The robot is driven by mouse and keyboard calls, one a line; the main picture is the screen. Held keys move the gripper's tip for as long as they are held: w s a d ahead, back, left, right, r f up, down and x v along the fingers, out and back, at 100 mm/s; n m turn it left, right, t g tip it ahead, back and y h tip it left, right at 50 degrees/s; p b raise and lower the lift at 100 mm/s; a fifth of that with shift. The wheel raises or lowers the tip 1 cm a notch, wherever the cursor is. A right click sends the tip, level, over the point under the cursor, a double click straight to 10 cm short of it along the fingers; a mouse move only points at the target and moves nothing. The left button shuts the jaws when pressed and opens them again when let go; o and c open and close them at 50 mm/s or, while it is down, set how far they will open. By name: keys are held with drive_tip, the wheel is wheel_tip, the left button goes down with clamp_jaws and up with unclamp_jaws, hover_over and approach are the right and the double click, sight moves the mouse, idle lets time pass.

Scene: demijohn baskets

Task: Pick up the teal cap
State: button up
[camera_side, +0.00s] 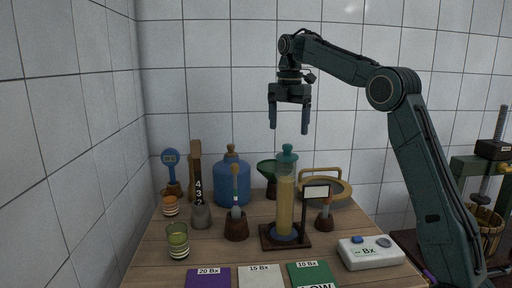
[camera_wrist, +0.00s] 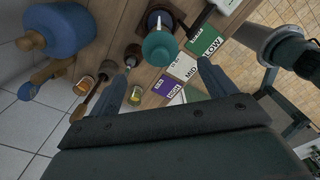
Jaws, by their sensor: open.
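The teal cap (camera_side: 288,156) sits on top of a tall clear cylinder (camera_side: 285,200) of yellow liquid on a dark base. My gripper (camera_side: 289,131) points down just above the cap, its two fingers apart and nothing between them. In the wrist view the cap (camera_wrist: 160,47) appears as a round teal disc with a knob, beyond and roughly midway between the fingertips of my gripper (camera_wrist: 160,72). The cap hides most of the cylinder in that view.
A small sign (camera_side: 316,192) on a post stands right beside the cylinder. Coloured cards (camera_side: 262,276) and a white Bx box (camera_side: 370,252) lie in front.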

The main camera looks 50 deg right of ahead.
sight(288, 145)
drive_tip(key=shift+f, duration=1.2)
drive_tip(key=shift+f, duration=0.15)
drive_tip(key=shift+f, duration=2.35)
drive_tip(key=shift+c, duration=0.4)
drive_tip(key=c, duration=1)
